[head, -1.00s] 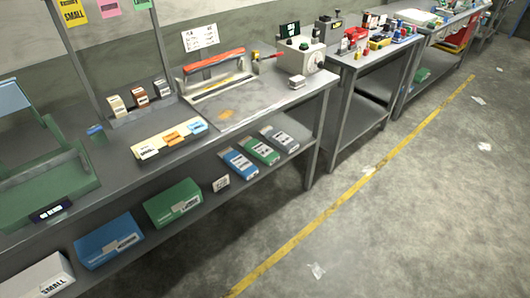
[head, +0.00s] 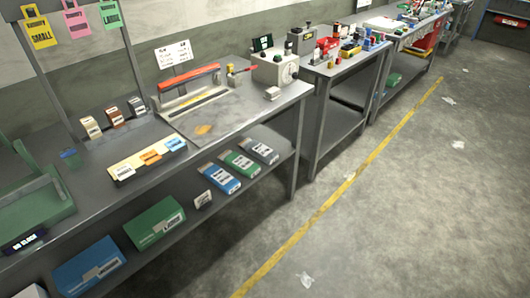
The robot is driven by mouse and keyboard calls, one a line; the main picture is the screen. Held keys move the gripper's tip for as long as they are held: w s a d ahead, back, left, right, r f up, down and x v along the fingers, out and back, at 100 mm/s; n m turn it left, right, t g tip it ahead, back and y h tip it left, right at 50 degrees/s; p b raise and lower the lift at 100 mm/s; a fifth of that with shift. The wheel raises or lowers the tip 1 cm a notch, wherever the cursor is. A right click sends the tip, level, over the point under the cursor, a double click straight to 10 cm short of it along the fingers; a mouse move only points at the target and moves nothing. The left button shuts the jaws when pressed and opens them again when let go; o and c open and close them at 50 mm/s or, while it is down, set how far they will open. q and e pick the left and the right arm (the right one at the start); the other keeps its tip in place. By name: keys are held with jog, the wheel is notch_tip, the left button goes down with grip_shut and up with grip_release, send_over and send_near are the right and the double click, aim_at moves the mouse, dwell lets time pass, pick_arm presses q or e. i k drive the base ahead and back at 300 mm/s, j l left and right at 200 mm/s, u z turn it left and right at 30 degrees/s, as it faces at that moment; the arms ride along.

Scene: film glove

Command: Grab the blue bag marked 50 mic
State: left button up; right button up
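In the head view a blue pack (head: 219,177) with a white label lies on the lower shelf of the near bench. It is the leftmost of a row of three packs, with a green pack (head: 240,163) and a grey pack (head: 259,151) to its right. The print on the labels is too small to read, so I cannot confirm a 50 mic marking. A larger blue box (head: 88,268) lies further left on the same shelf. Neither of my grippers is in view.
The bench top (head: 233,124) overhangs the shelf. The concrete floor (head: 400,220) in front is mostly open, with scraps and a yellow line.

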aim_at(225, 181)
jog(key=i+l+z, duration=0.1)
jog(key=i+l, duration=0.4)
jog(key=i, duration=0.25)
jog(key=i+l+z, duration=0.15)
jog(key=i, duration=0.25)
jog(key=l, duration=0.1)
